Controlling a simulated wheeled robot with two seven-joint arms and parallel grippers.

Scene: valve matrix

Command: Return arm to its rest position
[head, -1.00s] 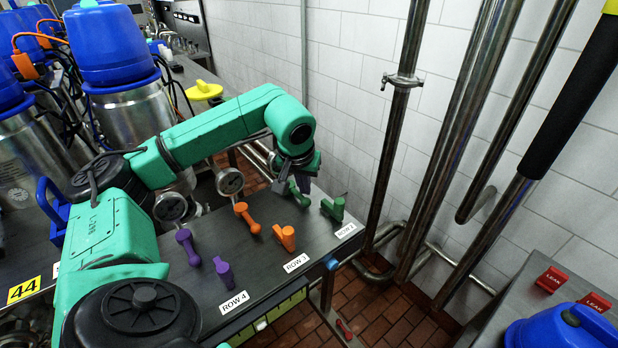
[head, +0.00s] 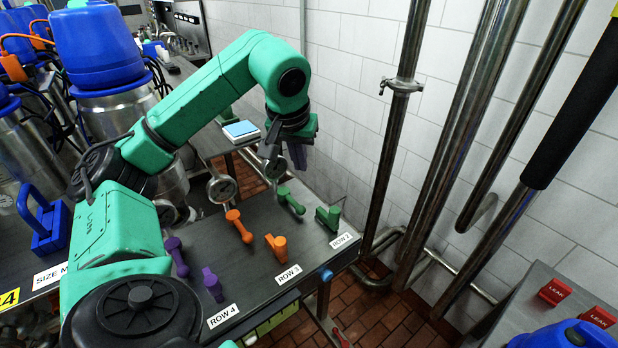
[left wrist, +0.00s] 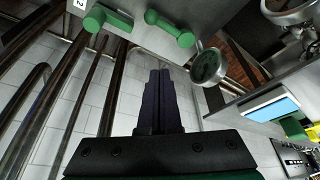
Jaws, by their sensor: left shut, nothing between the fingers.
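My left arm, in green, reaches over the valve panel (head: 255,275) in the head view. My left gripper (head: 298,158) hangs at the far side of the panel, above the green handles. Its dark fingers (left wrist: 160,95) are shut together with nothing between them in the left wrist view. Two green handles (head: 290,200) (head: 329,217) stand on the panel below it, apart from the fingers. They also show in the left wrist view (left wrist: 170,28) (left wrist: 106,18). Orange handles (head: 239,226) (head: 277,246) and purple handles (head: 176,256) (head: 212,284) stand nearer. My right gripper is not in view.
Round gauges (head: 222,189) stand behind the panel. Vertical steel pipes (head: 395,130) and a tiled wall lie to the right. Blue-topped steel canisters (head: 105,50) stand at the left. A blue-and-white box (head: 241,131) sits beyond the arm. Red LEAK blocks (head: 555,291) are at lower right.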

